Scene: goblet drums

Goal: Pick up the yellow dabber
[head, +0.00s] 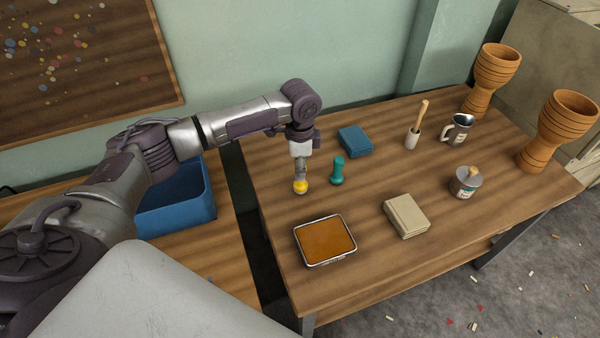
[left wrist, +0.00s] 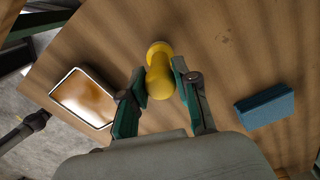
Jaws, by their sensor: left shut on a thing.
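The yellow dabber (head: 301,188) is at the left part of the wooden table, under my left gripper (head: 300,172). In the left wrist view the yellow dabber (left wrist: 159,68) is between the two fingers of my left gripper (left wrist: 163,88), which are shut on it. The fingers hide part of the dabber in the head view. I cannot tell whether its base touches the table. My right gripper is in neither view.
A teal dabber (head: 337,171) stands close to the right. A tray with an orange surface (head: 325,240) lies in front.

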